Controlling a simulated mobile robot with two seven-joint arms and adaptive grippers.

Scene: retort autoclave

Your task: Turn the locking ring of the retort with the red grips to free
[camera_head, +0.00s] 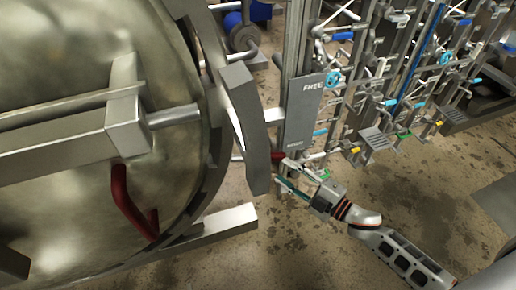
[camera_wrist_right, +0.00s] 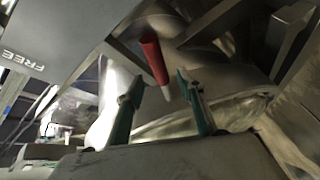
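The retort's large round metal door (camera_head: 70,70) fills the left of the head view. One red grip (camera_head: 130,205) is on its lower front, away from my grippers. A second red grip (camera_head: 277,156) shows small beside the grey bar at the ring's right edge. My right gripper (camera_head: 284,172) is close to this second grip. In the right wrist view, the fingers of my right gripper (camera_wrist_right: 158,92) stand apart, and the red grip (camera_wrist_right: 153,55) points down toward the gap between them. Whether they touch it I cannot tell. My left gripper is not in view.
A grey plate marked FREE (camera_head: 305,100) stands just right of the ring and also shows in the wrist view (camera_wrist_right: 45,35). Pipes and valves with blue handwheels (camera_head: 333,78) crowd the upper right. The stained floor (camera_head: 310,245) below is mostly clear.

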